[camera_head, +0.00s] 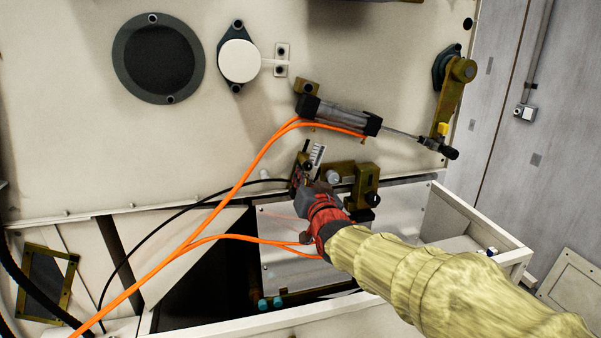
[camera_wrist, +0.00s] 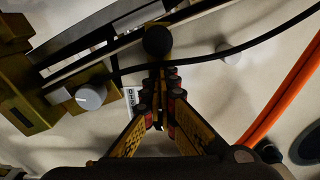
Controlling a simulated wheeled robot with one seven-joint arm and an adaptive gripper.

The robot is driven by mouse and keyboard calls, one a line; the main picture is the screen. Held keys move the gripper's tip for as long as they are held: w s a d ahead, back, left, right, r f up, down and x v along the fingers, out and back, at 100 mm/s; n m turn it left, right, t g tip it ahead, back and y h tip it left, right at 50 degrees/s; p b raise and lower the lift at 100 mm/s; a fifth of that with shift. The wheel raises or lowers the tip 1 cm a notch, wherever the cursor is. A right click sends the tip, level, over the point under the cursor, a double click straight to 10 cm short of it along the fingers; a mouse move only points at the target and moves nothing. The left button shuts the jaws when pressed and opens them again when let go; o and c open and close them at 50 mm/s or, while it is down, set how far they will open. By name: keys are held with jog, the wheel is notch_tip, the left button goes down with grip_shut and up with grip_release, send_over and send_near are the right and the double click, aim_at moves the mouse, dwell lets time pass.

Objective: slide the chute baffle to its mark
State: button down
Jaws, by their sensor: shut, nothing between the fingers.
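My gripper (camera_head: 306,186) is at the slide assembly low on the cream panel; the fingers are small and partly hidden there. In the wrist view, my gripper (camera_wrist: 161,100) has its fingers together with nothing between them. A black ball knob (camera_wrist: 158,41) shows just beyond the fingertips; I cannot tell whether they touch it. It seems to belong to the chute baffle, whose plate I cannot make out. A dark slotted rail runs behind it to a brass block (camera_wrist: 28,95), also in the head view (camera_head: 366,186). A white label (camera_wrist: 131,97) sits beside the fingers; the mark is unclear.
Orange hoses (camera_head: 235,190) and a black cable (camera_head: 150,228) cross near my gripper. An air cylinder (camera_head: 340,116) with a rod and brass lever (camera_head: 448,100) is above. A pale round knob (camera_wrist: 91,96) sits by the rail. An open bin edge (camera_head: 480,215) lies below right.

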jog(key=b+v, duration=0.4)
jog(key=v, duration=0.3)
jog(key=shift+s, duration=0.35)
jog(key=shift+d, duration=0.15)
jog(key=s+d+f+n+g+h+b, duration=0.1)
jog(key=s+f+g, duration=0.3)
jog(key=f, duration=0.5)
jog(key=s+d+f+n+g+h+b, duration=0.1)
jog(key=s+d+f+g, duration=0.2)
jog(key=f, duration=0.6)
jog(key=s+d+f+g+h+b, duration=0.1)
jog(key=s+d+f+b, duration=0.3)
jog(key=s+f, duration=0.3)
jog(key=s+d+f+g+h+b, duration=0.1)
jog(key=s+d+f+b, duration=0.4)
jog(key=s, duration=0.6)
jog(key=s+d+f+m+g+h+b, duration=0.1)
jog(key=s+d+f+g+b, duration=0.1)
jog(key=s+d+f+b, duration=0.3)
jog(key=s+f+b, duration=0.1)
jog(key=s+f, duration=0.2)
jog(key=s, duration=0.1)
jog(key=shift+s+d+f+g, duration=0.2)
jog(key=shift+s+f+g, duration=0.1)
jog(key=shift+f+g, duration=0.1)
